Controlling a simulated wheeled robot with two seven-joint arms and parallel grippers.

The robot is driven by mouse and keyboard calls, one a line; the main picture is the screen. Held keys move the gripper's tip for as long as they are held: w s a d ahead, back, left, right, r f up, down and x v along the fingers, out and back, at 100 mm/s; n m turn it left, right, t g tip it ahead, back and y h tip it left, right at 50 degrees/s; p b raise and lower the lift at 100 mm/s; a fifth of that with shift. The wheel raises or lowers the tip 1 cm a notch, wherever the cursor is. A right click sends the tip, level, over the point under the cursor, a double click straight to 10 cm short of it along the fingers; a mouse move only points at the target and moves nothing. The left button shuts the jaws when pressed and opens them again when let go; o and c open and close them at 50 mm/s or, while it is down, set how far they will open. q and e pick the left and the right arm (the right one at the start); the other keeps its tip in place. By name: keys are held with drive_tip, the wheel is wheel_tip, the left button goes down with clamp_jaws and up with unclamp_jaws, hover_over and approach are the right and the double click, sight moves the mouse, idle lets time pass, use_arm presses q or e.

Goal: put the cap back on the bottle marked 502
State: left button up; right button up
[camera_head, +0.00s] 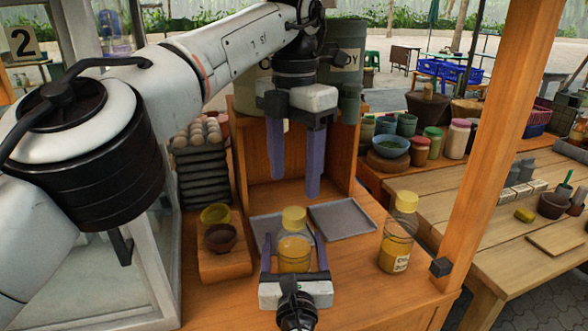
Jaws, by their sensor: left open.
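A clear bottle with yellow contents (294,254) stands upright on the wooden counter, its yellow cap (294,219) at its top. Whether the cap is fully seated cannot be told. I cannot read 502 on it. My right gripper (292,243) comes from the front, low, with its purple fingers on either side of this bottle; they look spread, with slight gaps. A second bottle (396,245) with a yellow cap (406,201) stands to the right; its small label is not legible as 502. My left gripper (294,188) is open and empty, pointing down above and behind the middle bottle.
Grey trays (343,219) lie behind the middle bottle. A wooden box (226,266) at left holds a yellow cup (215,214) and a brown bowl (221,237). Stacked egg trays (203,178) stand behind it. A wooden post (490,140) rises at right.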

sight(294, 251)
use_arm(q)
drive_tip(key=shift+r, duration=0.2)
use_arm(e)
drive_tip(key=s, duration=1)
drive_tip(key=shift+s+d, duration=0.15)
drive_tip(key=shift+d, duration=0.05)
